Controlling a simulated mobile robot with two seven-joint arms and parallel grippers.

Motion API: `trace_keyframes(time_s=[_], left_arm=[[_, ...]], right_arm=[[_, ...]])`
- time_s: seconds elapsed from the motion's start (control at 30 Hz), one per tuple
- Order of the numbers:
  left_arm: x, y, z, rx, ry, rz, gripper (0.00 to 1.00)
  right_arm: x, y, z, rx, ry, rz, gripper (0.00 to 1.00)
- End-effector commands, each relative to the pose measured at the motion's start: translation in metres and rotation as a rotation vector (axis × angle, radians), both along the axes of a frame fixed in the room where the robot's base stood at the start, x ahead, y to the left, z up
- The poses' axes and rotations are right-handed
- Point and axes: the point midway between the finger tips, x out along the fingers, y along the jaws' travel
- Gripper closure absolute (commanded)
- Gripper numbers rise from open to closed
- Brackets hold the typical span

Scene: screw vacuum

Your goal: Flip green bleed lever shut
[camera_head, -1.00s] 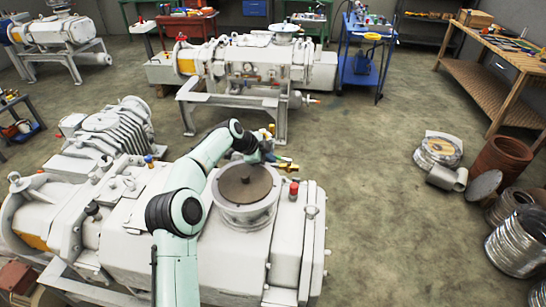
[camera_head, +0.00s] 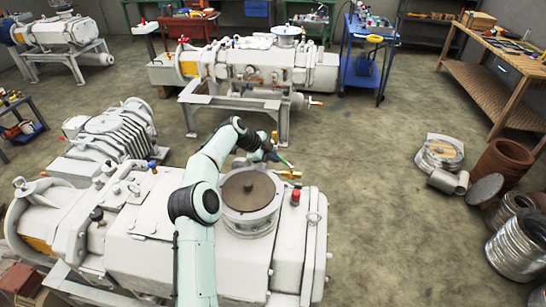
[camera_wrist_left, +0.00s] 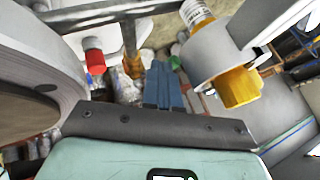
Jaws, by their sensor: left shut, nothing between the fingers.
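My left gripper (camera_head: 280,158) reaches over the far side of the round flange on the near pump, close to a brass fitting (camera_head: 290,174). In the left wrist view its blue fingers (camera_wrist_left: 163,88) are closed together with nothing held. A small green piece (camera_wrist_left: 174,62) shows just beyond the fingertips and may be the bleed lever. It is small and partly hidden, so I cannot tell its position or whether the fingers touch it. My right gripper is not in view.
The flange with a brown disc (camera_head: 249,188) and a red-capped post (camera_head: 295,197) stand close to the gripper. A yellow fitting (camera_wrist_left: 238,88) is right of the fingers in the wrist view. Another pump (camera_head: 258,62) stands behind.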

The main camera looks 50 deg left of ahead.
Motion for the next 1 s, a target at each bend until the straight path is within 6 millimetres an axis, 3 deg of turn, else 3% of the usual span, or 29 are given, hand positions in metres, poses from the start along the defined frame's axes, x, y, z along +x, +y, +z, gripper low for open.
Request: trace_keyframes(time_s=[0.57,0.77,1.0], left_arm=[[-0.002,0.002,0.001,0.002,0.002,0.002,1.00],[-0.020,0.009,0.024,0.005,-0.001,0.004,1.00],[-0.054,0.021,0.066,0.004,-0.001,0.005,1.00]], right_arm=[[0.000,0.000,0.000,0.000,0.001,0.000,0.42],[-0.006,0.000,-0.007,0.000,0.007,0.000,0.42],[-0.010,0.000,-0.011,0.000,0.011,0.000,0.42]])
